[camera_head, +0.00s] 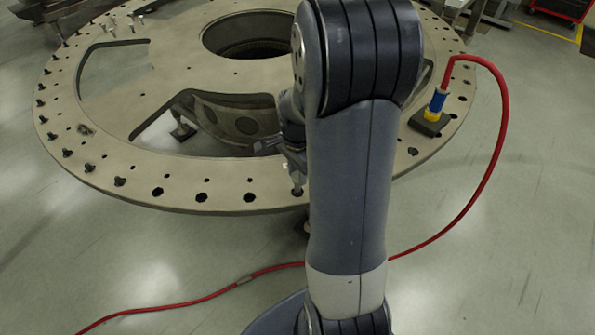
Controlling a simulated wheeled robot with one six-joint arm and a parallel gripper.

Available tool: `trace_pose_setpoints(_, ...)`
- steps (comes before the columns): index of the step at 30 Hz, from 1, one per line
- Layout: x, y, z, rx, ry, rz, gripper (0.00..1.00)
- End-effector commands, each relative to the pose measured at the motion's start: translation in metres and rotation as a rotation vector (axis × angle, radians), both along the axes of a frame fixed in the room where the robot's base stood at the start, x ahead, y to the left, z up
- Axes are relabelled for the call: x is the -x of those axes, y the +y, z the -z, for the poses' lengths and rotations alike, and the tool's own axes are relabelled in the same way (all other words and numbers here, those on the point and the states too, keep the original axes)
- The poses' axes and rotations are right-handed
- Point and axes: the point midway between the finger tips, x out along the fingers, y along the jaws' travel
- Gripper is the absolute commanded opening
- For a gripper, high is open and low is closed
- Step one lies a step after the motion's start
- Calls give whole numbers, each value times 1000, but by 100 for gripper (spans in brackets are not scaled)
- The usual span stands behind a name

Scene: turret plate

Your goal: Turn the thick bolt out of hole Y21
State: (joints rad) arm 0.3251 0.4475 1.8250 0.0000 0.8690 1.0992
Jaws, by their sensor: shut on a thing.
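The large round turret plate (225,190) lies flat on supports, with a ring of holes and bolts along its rim. My gripper (296,177) is at the near rim, just left of my arm and partly hidden by it. It is shut on a bolt (297,191) at a rim hole. The bolt is small in view, and I cannot tell how far it sits in the hole. No hole labels are readable, so Y21 cannot be told by its mark.
Dark bolts (67,153) stand along the plate's left rim. Open holes (249,197) lie left of my gripper. A blue and yellow connector (436,103) on the right rim carries a red hose (503,120) that loops to the floor and passes behind my arm. Loose bolts (112,30) stand at upper left.

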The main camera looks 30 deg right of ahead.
Motion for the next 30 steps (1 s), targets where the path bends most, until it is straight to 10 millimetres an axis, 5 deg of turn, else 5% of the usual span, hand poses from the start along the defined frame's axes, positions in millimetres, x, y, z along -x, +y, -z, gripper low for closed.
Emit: trace_pose_setpoints(30, 0, 0, -62, 0, -1, 0, 7)
